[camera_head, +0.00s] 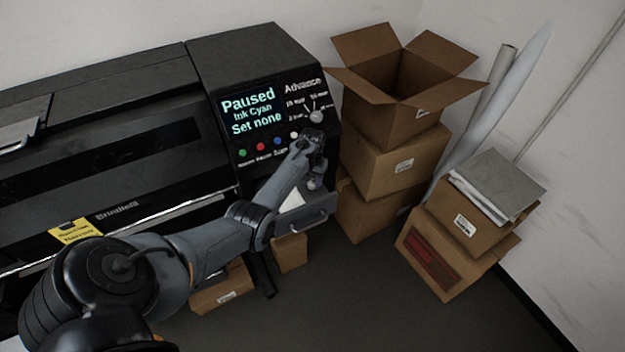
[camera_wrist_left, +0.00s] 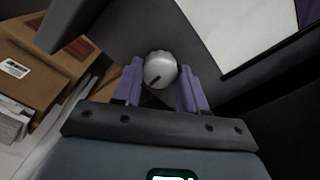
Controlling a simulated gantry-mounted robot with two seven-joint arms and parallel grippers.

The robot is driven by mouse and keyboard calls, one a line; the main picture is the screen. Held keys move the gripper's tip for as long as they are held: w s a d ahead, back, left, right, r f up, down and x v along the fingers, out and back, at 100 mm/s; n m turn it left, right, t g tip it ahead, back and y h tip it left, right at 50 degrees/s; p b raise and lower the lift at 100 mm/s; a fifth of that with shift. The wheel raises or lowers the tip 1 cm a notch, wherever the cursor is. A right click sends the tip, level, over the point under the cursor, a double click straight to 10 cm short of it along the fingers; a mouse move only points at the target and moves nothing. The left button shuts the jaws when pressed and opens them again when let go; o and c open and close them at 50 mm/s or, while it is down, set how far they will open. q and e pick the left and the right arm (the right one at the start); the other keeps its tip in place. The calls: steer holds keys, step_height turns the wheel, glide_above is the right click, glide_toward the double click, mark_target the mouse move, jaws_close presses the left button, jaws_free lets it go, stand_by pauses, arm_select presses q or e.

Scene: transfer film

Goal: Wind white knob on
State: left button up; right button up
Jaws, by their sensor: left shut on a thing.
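A round pale grey-white knob (camera_wrist_left: 160,70) with ridged sides shows in the left wrist view. A short dark mark on its face points to the lower left there. My left gripper (camera_wrist_left: 161,80) has its two purple fingers on either side of the knob and is shut on it. In the head view my left gripper (camera_head: 314,165) is at the lower right of the printer's control panel, and the knob (camera_head: 313,184) shows only partly below it. Another pale dial (camera_head: 316,116) sits higher on the panel, under the word Advance. My right gripper is not in view.
The black printer's screen (camera_head: 253,112) reads Paused, Ink Cyan, Set none. A small tray (camera_head: 318,208) with white paper juts out beside the knob. Stacked cardboard boxes (camera_head: 388,165) stand close on the right. Open grey floor lies in front.

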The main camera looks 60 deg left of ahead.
arm_select(q)
steer(key=shift+m+p, duration=0.3)
steer(key=shift+m, duration=0.1)
steer(key=shift+m+p, duration=0.4)
steer(key=shift+m, duration=0.5)
steer(key=shift+m+p, duration=0.45)
steer(key=shift+m, duration=1.15)
steer(key=o, duration=1.1)
steer(key=shift+c, duration=0.2)
